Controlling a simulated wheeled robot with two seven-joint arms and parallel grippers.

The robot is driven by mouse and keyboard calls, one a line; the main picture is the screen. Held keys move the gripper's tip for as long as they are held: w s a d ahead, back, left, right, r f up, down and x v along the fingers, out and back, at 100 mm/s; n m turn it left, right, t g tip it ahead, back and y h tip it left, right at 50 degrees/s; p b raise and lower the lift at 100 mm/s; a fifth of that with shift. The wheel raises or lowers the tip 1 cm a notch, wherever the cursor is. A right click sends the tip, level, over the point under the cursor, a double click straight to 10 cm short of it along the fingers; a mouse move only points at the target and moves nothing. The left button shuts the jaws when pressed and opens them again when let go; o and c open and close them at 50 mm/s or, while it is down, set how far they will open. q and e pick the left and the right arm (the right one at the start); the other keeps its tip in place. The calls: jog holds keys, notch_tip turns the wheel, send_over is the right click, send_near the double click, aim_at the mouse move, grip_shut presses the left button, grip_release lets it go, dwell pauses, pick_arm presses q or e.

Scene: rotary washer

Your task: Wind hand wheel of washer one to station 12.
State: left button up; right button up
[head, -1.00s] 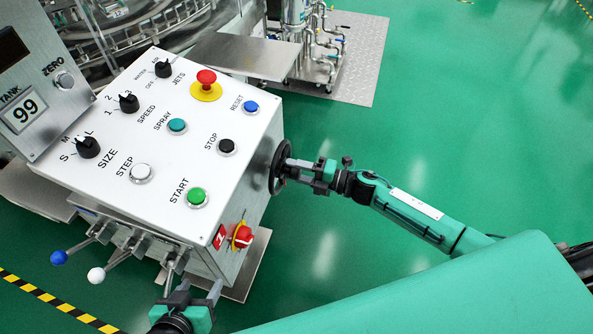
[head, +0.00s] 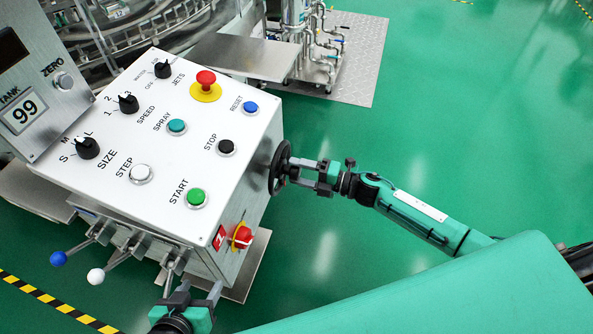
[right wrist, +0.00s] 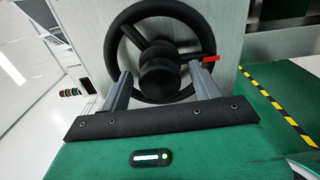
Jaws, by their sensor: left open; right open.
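The black hand wheel (head: 279,168) sits on the right side of the washer's control box. In the right wrist view the wheel (right wrist: 117,42) shows its rim, spokes and thick round hub, with a red mark (right wrist: 210,59) beside it at the right. My right gripper (head: 296,170) is at the wheel, open; its fingers (right wrist: 162,84) reach toward the wheel on either side of the hub. Whether they touch it I cannot tell. My left gripper (head: 197,290) is open at the bottom edge, below the box's front levers. No station number is readable.
The sloped panel (head: 195,150) carries several buttons and knobs. Levers with a blue ball (head: 59,258) and a white ball (head: 96,275) stick out front. Green floor is clear at right.

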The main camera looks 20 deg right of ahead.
pick_arm(q)
jog(key=shift+s+a+r+g, duration=0.15)
jog(key=shift+a+g, duration=0.15)
jog(key=shift+a, duration=0.15)
pick_arm(e)
jog(key=v, duration=1.2)
jog(key=shift+s+d, duration=0.25)
jog(key=shift+d, duration=0.05)
pick_arm(q)
jog(key=shift+a+f, duration=0.1)
jog(key=shift+f, duration=0.1)
jog(key=shift+s, duration=0.1)
pick_arm(e)
jog(key=shift+d, duration=0.1)
